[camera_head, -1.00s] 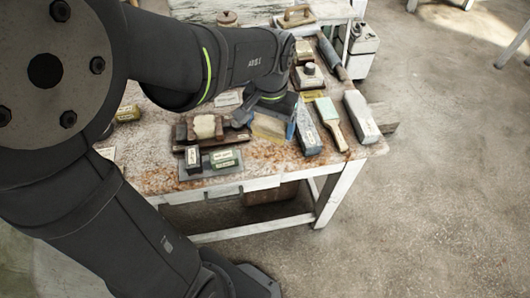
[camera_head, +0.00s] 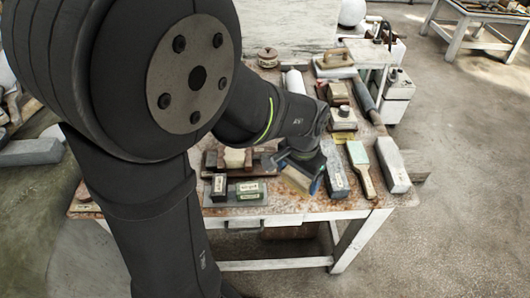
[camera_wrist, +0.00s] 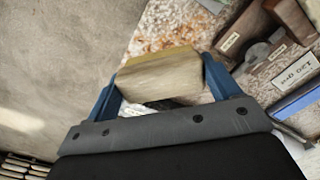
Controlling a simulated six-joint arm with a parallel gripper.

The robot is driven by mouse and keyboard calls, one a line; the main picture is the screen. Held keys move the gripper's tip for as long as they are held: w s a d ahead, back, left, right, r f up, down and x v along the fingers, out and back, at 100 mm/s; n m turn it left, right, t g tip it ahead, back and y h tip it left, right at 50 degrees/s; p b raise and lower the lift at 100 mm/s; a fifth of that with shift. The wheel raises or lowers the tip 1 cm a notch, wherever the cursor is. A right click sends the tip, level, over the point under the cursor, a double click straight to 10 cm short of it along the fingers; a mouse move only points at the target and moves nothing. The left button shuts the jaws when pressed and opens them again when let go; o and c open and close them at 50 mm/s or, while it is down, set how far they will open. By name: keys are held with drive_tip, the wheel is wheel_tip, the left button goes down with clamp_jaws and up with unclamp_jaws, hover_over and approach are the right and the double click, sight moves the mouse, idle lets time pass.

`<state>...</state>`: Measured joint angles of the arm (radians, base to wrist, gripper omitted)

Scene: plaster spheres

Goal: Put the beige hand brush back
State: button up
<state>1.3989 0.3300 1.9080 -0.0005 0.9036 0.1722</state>
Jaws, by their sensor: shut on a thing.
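The beige hand brush (camera_wrist: 160,76) is a pale block with a darker yellowish top band. It sits between the two blue fingers of my gripper (camera_wrist: 158,88) in the wrist view, and the fingers are shut on its ends. In the head view the brush (camera_head: 297,180) shows below my wrist, over the front middle of the workbench (camera_head: 310,207). My gripper (camera_head: 305,176) is partly hidden there by my own arm. I cannot tell whether the brush touches the bench top.
A grey block (camera_head: 336,178) lies just right of the brush. A green-ended brush (camera_head: 361,168) and a long grey block (camera_head: 393,165) lie further right. A dark tray with labelled boxes (camera_head: 249,190) is at left, a brown rack with a cream block (camera_head: 235,157) behind it.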

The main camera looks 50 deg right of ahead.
sight(292, 178)
drive_tip(key=shift+w+d+f, duration=0.25)
drive_tip(key=shift+w+f, duration=0.3)
drive_tip(key=shift+w, duration=0.35)
drive_tip(key=shift+f, duration=2)
drive_tip(key=shift+f, duration=0.2)
drive_tip(key=o, duration=0.8)
wheel_tip(292, 178, up, 12)
drive_tip(key=shift+r, duration=0.2)
drive_tip(key=shift+f, duration=0.1)
wheel_tip(292, 178, down, 12)
drive_tip(key=shift+r, duration=0.95)
